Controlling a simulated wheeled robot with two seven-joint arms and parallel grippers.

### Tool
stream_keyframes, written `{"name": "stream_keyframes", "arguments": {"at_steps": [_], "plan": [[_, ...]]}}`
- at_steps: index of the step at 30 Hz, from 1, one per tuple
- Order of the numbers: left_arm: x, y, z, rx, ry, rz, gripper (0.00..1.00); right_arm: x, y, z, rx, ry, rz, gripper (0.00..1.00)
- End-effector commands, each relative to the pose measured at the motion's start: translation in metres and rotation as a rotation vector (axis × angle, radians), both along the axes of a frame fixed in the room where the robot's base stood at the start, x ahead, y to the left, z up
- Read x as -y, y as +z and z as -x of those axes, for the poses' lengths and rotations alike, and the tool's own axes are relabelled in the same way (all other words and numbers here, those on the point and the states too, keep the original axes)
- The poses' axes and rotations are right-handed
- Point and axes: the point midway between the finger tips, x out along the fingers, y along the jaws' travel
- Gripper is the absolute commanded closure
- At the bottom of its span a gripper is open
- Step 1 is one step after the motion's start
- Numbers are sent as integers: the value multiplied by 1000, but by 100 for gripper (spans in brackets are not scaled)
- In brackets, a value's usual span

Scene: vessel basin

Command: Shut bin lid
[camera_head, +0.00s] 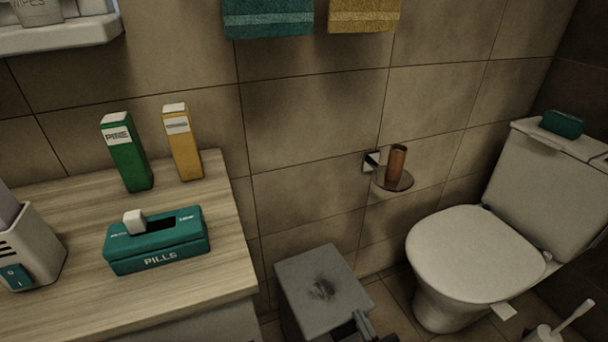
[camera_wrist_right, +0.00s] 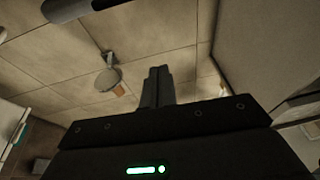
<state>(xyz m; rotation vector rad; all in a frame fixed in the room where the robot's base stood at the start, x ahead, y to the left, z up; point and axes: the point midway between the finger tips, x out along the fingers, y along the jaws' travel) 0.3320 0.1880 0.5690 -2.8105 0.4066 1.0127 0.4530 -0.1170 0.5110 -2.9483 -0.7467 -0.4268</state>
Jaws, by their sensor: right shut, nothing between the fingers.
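The grey bin (camera_head: 305,275) stands on the floor between the counter and the toilet. Its squarish top has a dark smudge near the middle, and its lower front runs out of the head view. I cannot tell for sure whether the lid is fully shut. My right gripper (camera_head: 362,324) is at the bin's lower right edge, covering part of it; I cannot tell whether it touches. In the right wrist view its fingers (camera_wrist_right: 157,75) are together with nothing between them, pointing towards the tiled wall. The left gripper is not in view.
The wooden counter (camera_head: 75,305) is left of the bin, with a teal pills box (camera_head: 160,245). The toilet (camera_head: 470,250) is to the right, with a brush (camera_head: 560,325) beside it. A wall holder (camera_head: 390,181) carries a brown cup (camera_head: 396,163) above the bin.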

Motion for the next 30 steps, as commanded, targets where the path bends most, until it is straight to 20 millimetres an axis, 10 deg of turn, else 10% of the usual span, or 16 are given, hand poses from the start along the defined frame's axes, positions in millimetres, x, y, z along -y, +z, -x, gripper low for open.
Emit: {"name": "stream_keyframes", "arguments": {"at_steps": [30], "plan": [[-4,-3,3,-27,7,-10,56,49,-31,92,0,0,0,100]]}}
